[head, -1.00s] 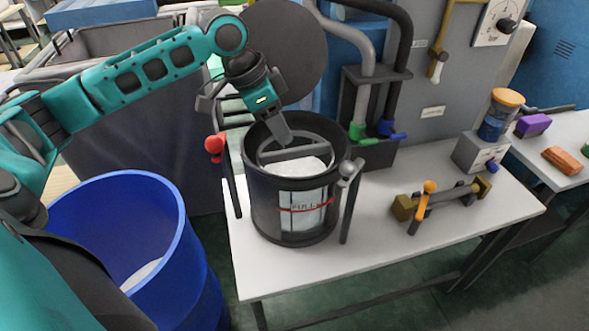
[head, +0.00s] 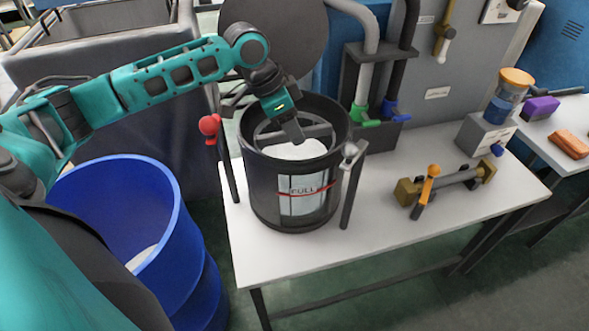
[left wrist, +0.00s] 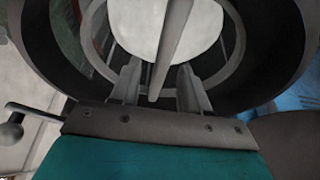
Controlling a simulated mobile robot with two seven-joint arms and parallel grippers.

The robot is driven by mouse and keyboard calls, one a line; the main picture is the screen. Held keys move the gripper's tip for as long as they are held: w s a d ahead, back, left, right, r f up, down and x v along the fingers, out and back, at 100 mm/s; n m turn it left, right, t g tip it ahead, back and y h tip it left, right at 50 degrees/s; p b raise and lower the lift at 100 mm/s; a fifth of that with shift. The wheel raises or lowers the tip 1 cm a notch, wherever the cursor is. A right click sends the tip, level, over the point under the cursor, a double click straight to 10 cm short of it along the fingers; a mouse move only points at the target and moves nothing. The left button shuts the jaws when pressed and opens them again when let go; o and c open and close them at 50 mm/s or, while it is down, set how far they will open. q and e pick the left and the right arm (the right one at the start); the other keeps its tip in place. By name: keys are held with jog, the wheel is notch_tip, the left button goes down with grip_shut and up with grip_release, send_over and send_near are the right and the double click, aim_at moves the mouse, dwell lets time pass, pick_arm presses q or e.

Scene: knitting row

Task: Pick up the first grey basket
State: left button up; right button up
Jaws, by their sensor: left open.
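A dark grey round basket (head: 262,192) with a label reading FULL and a red line stands on the white table. A grey bar crosses its open top; it shows best in the left wrist view (left wrist: 171,42). Something white fills the inside below the bar. My left gripper (head: 297,137) reaches down into the basket's mouth from above. In the left wrist view its two fingers (left wrist: 157,84) are apart, with the bar running between them. Whether they touch the bar I cannot tell. My right gripper is not in view.
A red-knobbed post (head: 209,127) and a grey-knobbed post (head: 350,152) flank the basket. A blue barrel (head: 184,240) stands left of the table (head: 400,225). Pipes with green and blue valves stand behind.

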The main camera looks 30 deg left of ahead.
pick_arm(q)
jog(key=x, duration=0.4)
jog(key=shift+a+b, duration=0.1)
jog(key=shift+b, duration=0.2)
jog(key=shift+s, duration=0.1)
jog(key=shift+c, duration=0.4)
grip_shut()
jog(key=shift+r, duration=0.1)
